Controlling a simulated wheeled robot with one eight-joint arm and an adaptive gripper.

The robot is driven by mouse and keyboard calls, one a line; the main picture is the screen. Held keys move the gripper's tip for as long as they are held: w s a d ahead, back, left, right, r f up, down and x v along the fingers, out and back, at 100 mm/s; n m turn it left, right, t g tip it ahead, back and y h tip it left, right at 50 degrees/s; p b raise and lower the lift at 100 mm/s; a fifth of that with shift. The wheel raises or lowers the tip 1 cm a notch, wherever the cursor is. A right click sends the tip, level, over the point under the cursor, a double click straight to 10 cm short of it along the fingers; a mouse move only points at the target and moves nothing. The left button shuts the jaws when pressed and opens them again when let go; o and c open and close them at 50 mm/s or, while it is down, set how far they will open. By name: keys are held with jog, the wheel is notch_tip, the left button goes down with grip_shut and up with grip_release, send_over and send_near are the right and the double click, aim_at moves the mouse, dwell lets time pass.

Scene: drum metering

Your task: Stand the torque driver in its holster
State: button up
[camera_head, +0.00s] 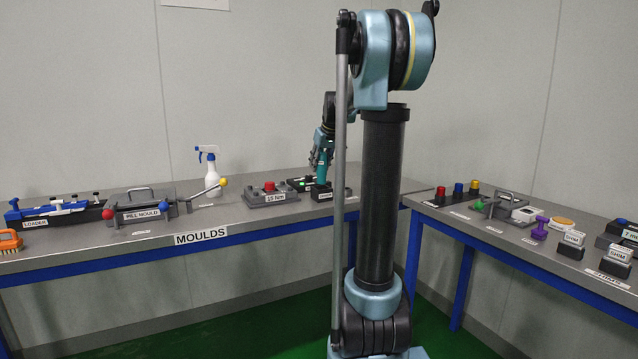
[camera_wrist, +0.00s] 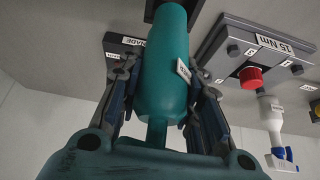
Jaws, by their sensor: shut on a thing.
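The torque driver (camera_wrist: 165,70) is a teal, rounded cylinder between my fingers in the wrist view. My gripper (camera_wrist: 165,100) is shut on it, one finger on each side. In the head view my gripper (camera_head: 322,158) is low over the far table, pointing down, with the driver's teal body (camera_head: 321,172) under it. A dark block with a white label (camera_head: 322,194), apparently the holster, stands just below. In the wrist view a dark piece (camera_wrist: 152,10) meets the driver's far end. I cannot tell whether the driver is seated there or only above it.
The grey 15 Nm box (camera_head: 270,194) with a red button stands just left, and also shows in the wrist view (camera_wrist: 262,60). A spray bottle (camera_head: 208,172) and the pill mould (camera_head: 140,205) are farther left. The right table (camera_head: 480,228) carries several tools.

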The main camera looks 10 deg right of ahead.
aim_at(320, 179)
jog(key=shift+s+f, duration=0.1)
jog(key=shift+f, duration=2.55)
jog(key=shift+f, duration=0.3)
jog(key=shift+s+f, duration=0.15)
jog(key=shift+f, duration=0.1)
jog(key=o, duration=1.1)
jog(key=shift+o, duration=0.4)
jog(key=shift+f, duration=0.25)
jog(key=shift+r, duration=0.25)
jog(key=shift+w+r, duration=0.2)
jog(key=shift+r, duration=0.05)
jog(key=v, duration=1.2)
jog(key=shift+r, duration=0.3)
